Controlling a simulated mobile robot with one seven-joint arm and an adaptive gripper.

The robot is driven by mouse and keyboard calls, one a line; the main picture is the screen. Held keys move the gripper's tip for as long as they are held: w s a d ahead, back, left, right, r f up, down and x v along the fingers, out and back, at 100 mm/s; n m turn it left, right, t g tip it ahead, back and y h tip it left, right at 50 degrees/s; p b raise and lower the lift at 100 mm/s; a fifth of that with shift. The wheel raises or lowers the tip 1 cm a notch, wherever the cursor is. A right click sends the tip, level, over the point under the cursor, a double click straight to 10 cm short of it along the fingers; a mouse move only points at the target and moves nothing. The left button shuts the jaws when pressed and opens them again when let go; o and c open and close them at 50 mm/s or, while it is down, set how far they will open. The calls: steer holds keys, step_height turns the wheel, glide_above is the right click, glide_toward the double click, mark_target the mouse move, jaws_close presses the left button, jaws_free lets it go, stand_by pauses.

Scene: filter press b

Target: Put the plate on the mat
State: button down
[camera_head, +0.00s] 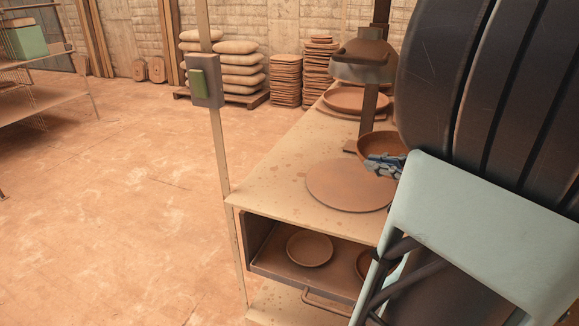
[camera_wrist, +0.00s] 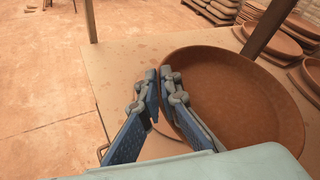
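The brown plate (camera_head: 371,143), a shallow round dish with a raised rim, is in my gripper (camera_head: 377,163). In the wrist view my gripper (camera_wrist: 160,76) has its two blue fingers close together, pinched on the left rim of the plate (camera_wrist: 245,95). The plate looks raised above the table, behind the mat in the head view. The flat round brown mat (camera_head: 340,187) lies on the tabletop with nothing on it. My arm hides the right side of the plate and the mat's right edge.
The table (camera_head: 270,186) has an open drawer below holding a small plate (camera_head: 310,249) and part of another. A press (camera_head: 363,60) stands behind with a larger dish (camera_head: 355,100) beyond it. A post with a green-buttoned box (camera_head: 203,82) rises at the table's left edge.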

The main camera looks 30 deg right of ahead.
steer(key=a+f+b+x, duration=0.1)
steer(key=x, duration=0.7)
steer(key=b, duration=0.2)
glide_above(330, 197)
steer(key=f, duration=0.4)
steer(key=shift+s+d+f, duration=0.1)
steer(key=shift+s+d, duration=0.1)
steer(key=shift+s, duration=0.1)
steer(key=shift+w+f, duration=0.2)
steer(key=shift+f, duration=0.05)
steer(key=shift+w+a+f+b, duration=0.1)
steer(key=shift+f+b, duration=0.3)
steer(key=shift+f, duration=0.45)
steer(key=shift+w+a+f+b, duration=0.1)
steer(key=shift+f+b, duration=0.25)
steer(key=shift+f, duration=0.45)
steer(key=shift+f, duration=0.15)
steer(key=c, duration=2.2)
jaws_free()
steer(key=shift+o, duration=0.2)
